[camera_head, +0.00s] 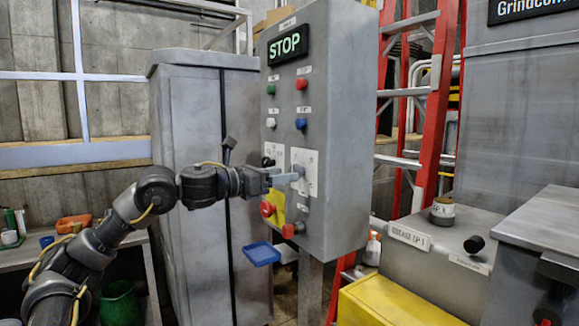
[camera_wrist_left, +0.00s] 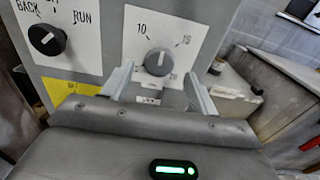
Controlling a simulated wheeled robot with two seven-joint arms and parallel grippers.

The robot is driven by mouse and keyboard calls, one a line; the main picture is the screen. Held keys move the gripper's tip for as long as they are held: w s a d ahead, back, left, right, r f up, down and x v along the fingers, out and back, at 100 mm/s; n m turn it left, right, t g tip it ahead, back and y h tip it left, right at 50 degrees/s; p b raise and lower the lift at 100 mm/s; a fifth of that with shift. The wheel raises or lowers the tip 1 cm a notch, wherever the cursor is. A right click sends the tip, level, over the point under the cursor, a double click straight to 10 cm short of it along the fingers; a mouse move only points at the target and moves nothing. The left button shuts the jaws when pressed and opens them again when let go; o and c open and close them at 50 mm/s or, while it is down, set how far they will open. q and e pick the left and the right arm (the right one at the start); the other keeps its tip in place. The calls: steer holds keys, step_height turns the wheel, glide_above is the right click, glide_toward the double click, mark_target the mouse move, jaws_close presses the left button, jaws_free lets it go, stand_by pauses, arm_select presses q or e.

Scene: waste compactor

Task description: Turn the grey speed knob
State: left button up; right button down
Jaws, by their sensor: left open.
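The grey speed knob (camera_wrist_left: 159,61) sits on a white plate marked 10 and 15 in the left wrist view. Its white pointer line is visible. In the head view the white plate (camera_head: 311,181) is on the front of the grey control box (camera_head: 345,110), and the knob is mostly hidden by my gripper. My left gripper (camera_head: 294,177) is open at this plate. In the left wrist view its two fingers (camera_wrist_left: 159,75) stand on either side of the knob, with gaps visible. I cannot tell whether they touch it. My right gripper is not in view.
A black BACK/RUN selector (camera_wrist_left: 47,39) is left of the knob. Red (camera_head: 301,84), blue (camera_head: 301,124), green and white buttons sit above under a lit STOP display (camera_head: 287,46). A red mushroom button (camera_head: 267,209) on yellow lies just below my gripper. A red ladder (camera_head: 437,100) stands behind.

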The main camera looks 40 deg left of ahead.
mark_target(294, 167)
arm_select(q)
steer(key=shift+p+x, duration=0.35)
steer(key=shift+x, duration=1.25)
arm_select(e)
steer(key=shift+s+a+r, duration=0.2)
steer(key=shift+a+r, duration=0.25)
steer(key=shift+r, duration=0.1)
arm_select(q)
steer(key=c, duration=1)
steer(key=shift+n, duration=0.3)
